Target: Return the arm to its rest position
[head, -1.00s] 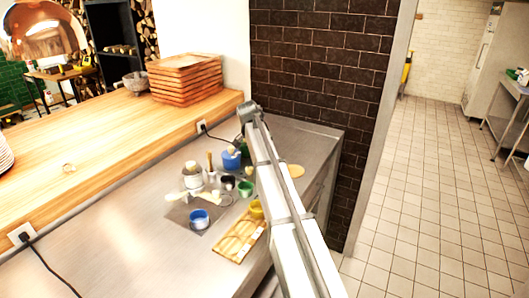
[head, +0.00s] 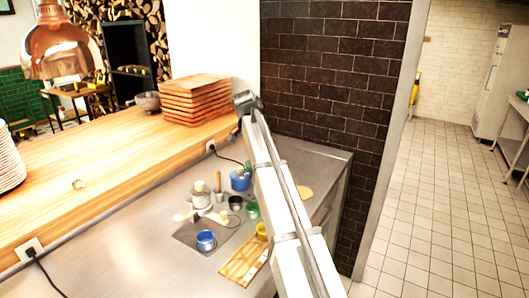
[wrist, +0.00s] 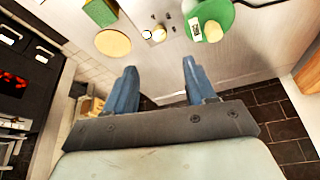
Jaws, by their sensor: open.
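My gripper (wrist: 160,66) shows in the wrist view with its two blue fingers spread apart and nothing between them. It points over the grey metal counter (wrist: 262,60). In the head view my arm reaches from the bottom edge up over the counter's right part. The gripper itself cannot be made out there.
The metal counter (head: 130,262) holds a blue cup (head: 206,240), a wooden tray (head: 242,262), a white pot (head: 201,198) and several small cups. Stacked wooden trays (head: 195,100) stand on the wooden ledge. A dark brick wall (head: 330,80) rises behind. Tiled floor lies right.

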